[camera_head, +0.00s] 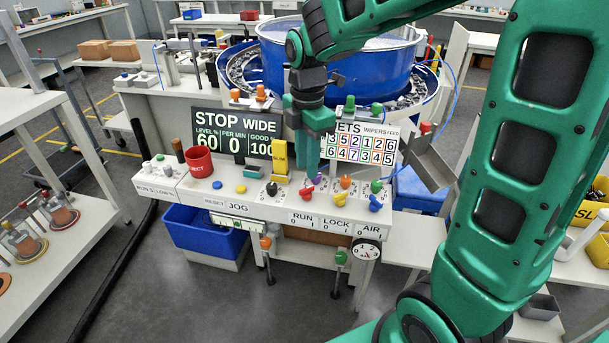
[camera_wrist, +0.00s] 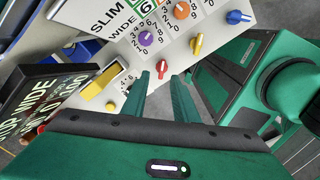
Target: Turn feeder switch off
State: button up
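No switch has a readable "feeder" label. On the sloping white panel (camera_head: 232,198), a red lever switch (camera_head: 307,191) stands above the RUN 0/1 label (camera_head: 302,218). A yellow switch (camera_head: 340,198) is above LOCK and a blue switch (camera_head: 375,204) above AIR. In the wrist view the red switch (camera_wrist: 161,68) lies just beyond and between the fingertips of my gripper (camera_wrist: 163,78). The fingers are apart with nothing between them. In the head view my gripper (camera_head: 309,165) points down at the panel; its tips partly hide the area behind the red switch.
Purple (camera_head: 317,179), orange (camera_head: 345,181) and green (camera_head: 376,186) dials stand close behind the switches. A black knob (camera_head: 271,188) and upright yellow SLIM block (camera_head: 279,157) are to the left. A metal chute (camera_head: 428,165) is to the right. The blue bowl (camera_head: 350,65) is behind.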

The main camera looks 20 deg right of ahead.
notch_tip(320, 180, up, 5)
jog(key=shift+w+f, duration=0.1)
jog(key=shift+d, duration=0.1)
dwell(0.5)
jog(key=s+d+f+m, duration=0.2)
jog(key=s+d+m, duration=0.6)
jog(key=s+m, duration=0.4)
jog(key=s+d+f+m, duration=0.3)
jog(key=s+d+m, duration=0.5)
jog(key=s+m, duration=0.4)
jog(key=shift+s+d+m, duration=0.15)
jog(key=shift+s+m, duration=0.15)
jog(key=shift+m, duration=0.9)
jog(key=shift+w+f, duration=0.15)
